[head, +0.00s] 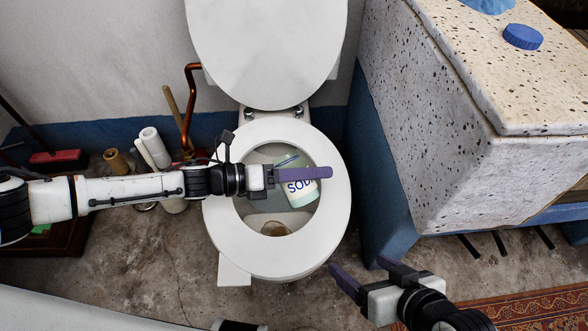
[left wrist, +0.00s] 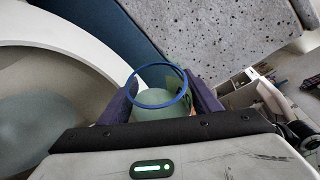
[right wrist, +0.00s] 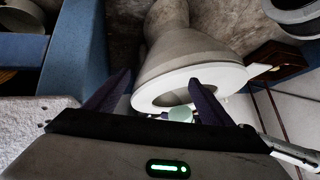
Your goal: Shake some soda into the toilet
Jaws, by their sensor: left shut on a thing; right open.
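A soda container (head: 300,188) with a white label reading "SO…" is held tilted over the bowl of the white toilet (head: 336,230). My left gripper (head: 305,174) is shut on it; its purple finger crosses the label. In the left wrist view the container (left wrist: 158,103) shows a blue rim and an open top between the fingers. The toilet lid (head: 268,50) is raised. My right gripper (head: 368,272) is open and empty, low and right of the toilet. The right wrist view shows the toilet (right wrist: 165,95) beyond its spread fingers. I cannot see soda falling.
A blue cap (head: 522,36) lies on the speckled stone washtrough (head: 470,130) at the right. Paper rolls (head: 153,145) and a copper pipe (head: 189,100) stand left of the toilet. A patterned rug (head: 540,308) lies at the lower right.

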